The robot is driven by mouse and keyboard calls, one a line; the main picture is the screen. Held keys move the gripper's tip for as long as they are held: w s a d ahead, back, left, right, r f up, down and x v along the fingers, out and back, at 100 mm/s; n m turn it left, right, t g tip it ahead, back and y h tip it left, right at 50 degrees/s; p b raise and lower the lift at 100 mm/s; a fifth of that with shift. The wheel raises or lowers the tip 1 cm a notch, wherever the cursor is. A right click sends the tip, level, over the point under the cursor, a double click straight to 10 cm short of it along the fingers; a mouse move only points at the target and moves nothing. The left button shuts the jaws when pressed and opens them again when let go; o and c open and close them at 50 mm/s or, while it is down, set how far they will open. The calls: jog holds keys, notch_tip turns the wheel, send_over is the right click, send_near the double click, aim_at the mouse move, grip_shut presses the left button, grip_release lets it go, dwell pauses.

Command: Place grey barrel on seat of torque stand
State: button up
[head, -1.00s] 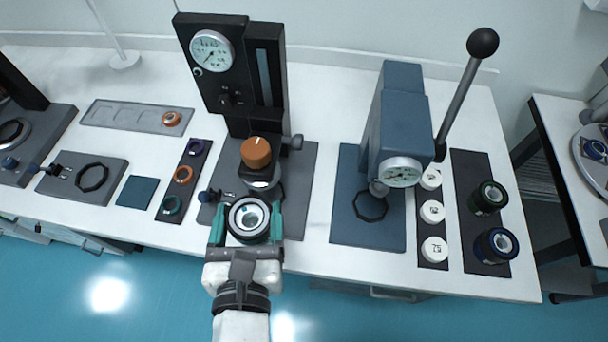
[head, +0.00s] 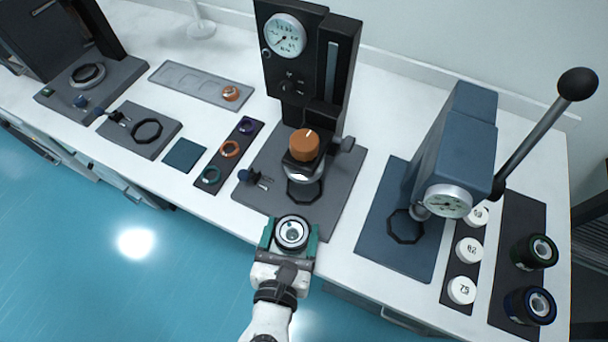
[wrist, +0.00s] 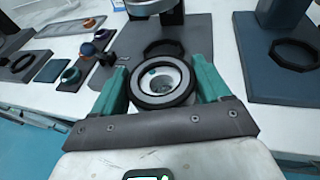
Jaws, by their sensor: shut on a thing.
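The grey barrel (head: 291,233), with a dark ring round its top and a pale metal centre, is held upright between the teal fingers of my gripper (head: 291,228). The wrist view shows it too (wrist: 160,83), its lower part hidden. My gripper is shut on it at the table's front edge, in front of the black stand's base. That tall black stand (head: 322,80), which looks like the torque stand, has a dial and an orange-brown knob (head: 304,144) on its head. Its octagonal seat ring (head: 305,191) sits under the head, partly hidden; the seat looks empty.
A blue lever press (head: 455,150) with its own octagonal ring stands right, beside white numbered weights (head: 468,250) and two dark barrels (head: 535,250). Left are a small toggle (head: 245,176), a strip of coloured rings (head: 230,149) and a grey octagon-ring plate (head: 147,131).

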jog(key=w, duration=0.4)
jog(key=w+p, duration=0.1)
jog(key=w, duration=0.3)
jog(key=w+d+p, duration=0.1)
jog(key=w, duration=0.4)
jog(key=shift+r, duration=0.15)
jog(key=shift+f, duration=0.65)
jog(key=shift+f, duration=0.15)
jog(key=o, duration=1.2)
jog(key=shift+s, duration=0.1)
jog(key=v, duration=1.2)
jog(key=shift+d+b, duration=0.1)
jog(key=shift+b, duration=0.2)
